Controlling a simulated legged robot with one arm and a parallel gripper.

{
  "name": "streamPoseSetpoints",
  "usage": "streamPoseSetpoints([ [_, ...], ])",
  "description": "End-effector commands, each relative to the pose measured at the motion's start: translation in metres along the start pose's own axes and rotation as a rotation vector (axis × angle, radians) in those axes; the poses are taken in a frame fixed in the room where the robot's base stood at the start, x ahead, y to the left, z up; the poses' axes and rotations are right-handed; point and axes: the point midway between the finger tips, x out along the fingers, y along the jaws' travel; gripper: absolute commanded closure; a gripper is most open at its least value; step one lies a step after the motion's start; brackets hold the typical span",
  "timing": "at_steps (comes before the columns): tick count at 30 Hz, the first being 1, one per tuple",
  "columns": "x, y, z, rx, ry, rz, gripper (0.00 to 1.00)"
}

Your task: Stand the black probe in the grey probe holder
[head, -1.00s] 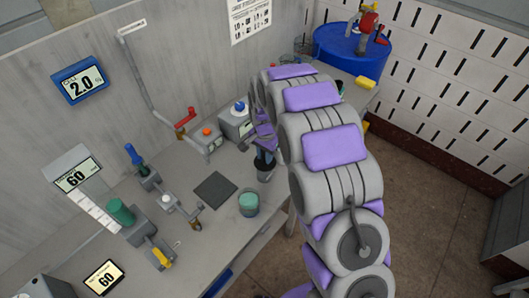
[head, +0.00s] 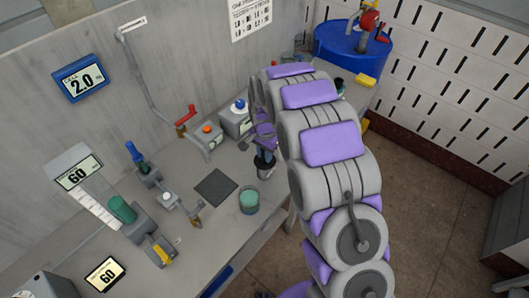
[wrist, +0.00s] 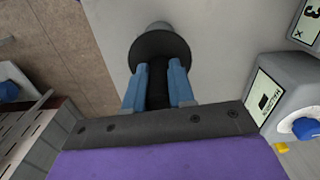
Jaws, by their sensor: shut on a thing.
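My gripper (wrist: 158,78), with blue fingers, is shut on the black probe (wrist: 157,88) near the middle of the wrist view. A wide black disc (wrist: 160,47) sits just past the fingertips, and a grey rounded piece (wrist: 158,27) shows beyond it. In the head view the gripper (head: 265,147) is partly hidden by my arm, with the black disc (head: 265,158) below it and a grey cup-like piece (head: 264,172) under that. This grey piece may be the probe holder. I cannot tell how deep the probe sits in it.
A glass beaker with green contents (head: 249,202) and a dark square mat (head: 215,187) lie to the left on the bench. A grey box with a blue knob (head: 237,116) stands close by, towards the wall. A blue drum (head: 350,48) stands at the back right.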

Motion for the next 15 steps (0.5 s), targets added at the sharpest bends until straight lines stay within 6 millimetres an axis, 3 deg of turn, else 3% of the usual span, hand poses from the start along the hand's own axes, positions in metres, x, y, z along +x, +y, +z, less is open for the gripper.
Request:
streamPoseSetpoints([
  [11,0.0019,0.0,0.0001,0.0,0.0,0.0,1.0],
  [12,0.0019,0.0,0.0,0.0,0.0,0.0,0.73],
  [15,0.0018,0.0,-0.0001,0.0,0.0,0.0,0.64],
])
